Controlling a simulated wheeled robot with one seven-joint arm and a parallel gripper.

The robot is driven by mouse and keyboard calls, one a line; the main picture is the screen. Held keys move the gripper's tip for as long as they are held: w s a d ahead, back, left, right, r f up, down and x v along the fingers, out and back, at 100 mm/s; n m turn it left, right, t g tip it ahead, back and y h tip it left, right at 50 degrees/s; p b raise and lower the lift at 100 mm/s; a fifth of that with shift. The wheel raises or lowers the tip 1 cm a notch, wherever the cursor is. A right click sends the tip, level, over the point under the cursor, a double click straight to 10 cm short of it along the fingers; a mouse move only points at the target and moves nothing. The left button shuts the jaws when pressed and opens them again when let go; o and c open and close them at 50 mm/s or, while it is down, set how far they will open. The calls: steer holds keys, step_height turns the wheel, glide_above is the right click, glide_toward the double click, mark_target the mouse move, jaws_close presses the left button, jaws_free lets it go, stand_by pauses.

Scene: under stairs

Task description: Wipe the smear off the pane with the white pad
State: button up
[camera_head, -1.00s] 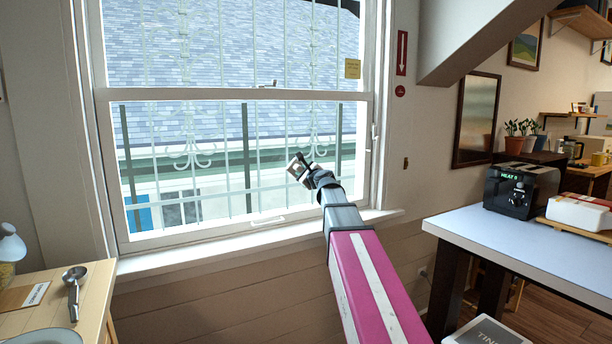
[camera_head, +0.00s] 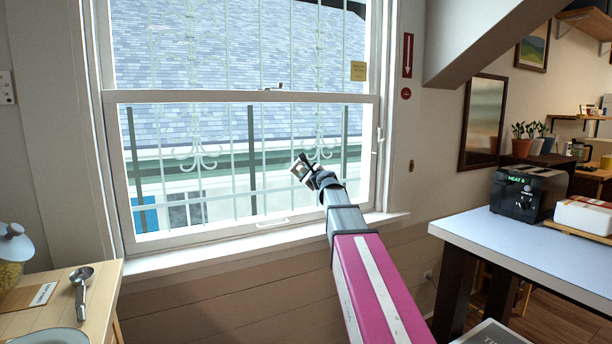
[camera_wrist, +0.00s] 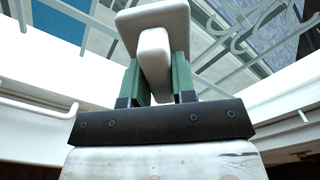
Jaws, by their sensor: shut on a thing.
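The window's lower pane (camera_head: 240,135) fills the lower sash, with a roof and bars showing behind it. I cannot make out the smear on the glass in either view. My gripper (camera_wrist: 157,75) is shut on the white pad (camera_wrist: 150,18), with its green fingers on both sides of the pad's grip. In the head view my gripper (camera_head: 303,170) is in front of the lower right part of the pane. The pad is small there, and whether it touches the glass I cannot tell.
The window sill (camera_head: 200,257) runs below the pane. A wooden counter (camera_head: 95,300) with a metal scoop (camera_head: 82,285) is at lower left. A table (camera_head: 500,240) with a black toaster (camera_head: 527,190) is at right. A sloped beam (camera_head: 480,40) hangs at upper right.

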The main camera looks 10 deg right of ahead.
steer(key=shift+x, duration=1)
steer(key=d, duration=0.2)
steer(key=w+d, duration=0.1)
steer(key=shift+w+d, duration=0.15)
steer(key=shift+d, duration=0.2)
stand_by(0.4)
steer(key=shift+s+a, duration=0.2)
steer(key=shift+a, duration=0.8)
steer(key=shift+s+a, duration=0.2)
steer(key=shift+a, duration=0.8)
